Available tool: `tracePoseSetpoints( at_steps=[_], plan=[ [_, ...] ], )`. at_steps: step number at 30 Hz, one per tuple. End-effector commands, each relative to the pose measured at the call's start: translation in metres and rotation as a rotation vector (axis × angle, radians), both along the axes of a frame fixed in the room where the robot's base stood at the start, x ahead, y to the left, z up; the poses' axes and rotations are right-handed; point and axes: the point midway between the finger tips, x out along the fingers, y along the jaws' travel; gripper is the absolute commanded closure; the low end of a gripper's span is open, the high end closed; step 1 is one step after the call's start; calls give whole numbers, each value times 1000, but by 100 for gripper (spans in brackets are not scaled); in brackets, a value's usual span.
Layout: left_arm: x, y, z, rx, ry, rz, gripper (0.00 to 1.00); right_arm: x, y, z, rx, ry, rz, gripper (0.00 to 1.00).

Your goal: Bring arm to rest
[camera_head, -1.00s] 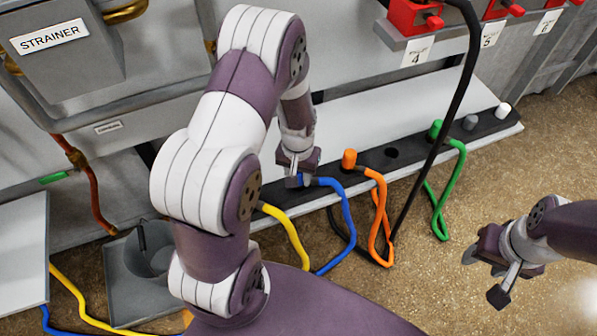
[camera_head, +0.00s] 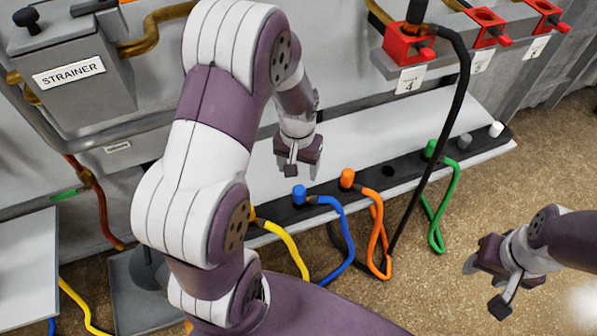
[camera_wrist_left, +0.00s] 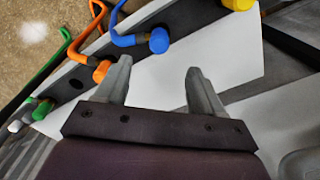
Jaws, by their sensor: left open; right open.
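My left arm comes in from the left and bends over the white shelf. My left gripper (camera_head: 293,170) hangs above the shelf, just behind the blue plug (camera_head: 299,195), apart from it. In the left wrist view the left gripper (camera_wrist_left: 158,82) is open, with nothing between its fingers. The blue plug (camera_wrist_left: 158,40) shows beyond the fingertips there. My right gripper (camera_head: 484,285) is open and empty over the floor at the right.
A black rail (camera_head: 408,168) holds blue, orange (camera_head: 347,178), green (camera_head: 431,148), grey and white plugs. A black hose (camera_head: 457,105) runs down from the red valve marked 4 (camera_head: 408,43). The strainer box (camera_head: 72,70) stands at upper left. Floor (camera_head: 490,210) is open at right.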

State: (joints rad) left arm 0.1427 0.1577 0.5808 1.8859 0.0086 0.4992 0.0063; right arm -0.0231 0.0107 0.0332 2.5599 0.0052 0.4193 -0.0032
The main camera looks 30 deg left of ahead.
Motion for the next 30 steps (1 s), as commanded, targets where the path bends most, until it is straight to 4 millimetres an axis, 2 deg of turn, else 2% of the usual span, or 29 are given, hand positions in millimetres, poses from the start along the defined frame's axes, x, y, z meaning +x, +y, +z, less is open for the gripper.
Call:
tracePoseSetpoints(
  at_steps=[19,21,23,30],
  plan=[
    [-2,0,2,0,0,-1,32,0,0,0,0,0,0,51],
    [-15,-2,0,-2,19,-3,32,0,0,1,0,0,0,51],
    [-28,-6,7,-2,21,-13,32,0,0,1,0,0,0,51],
    [-89,-43,59,7,-59,-142,32,0,0,1,0,0,0,51]
  ],
)
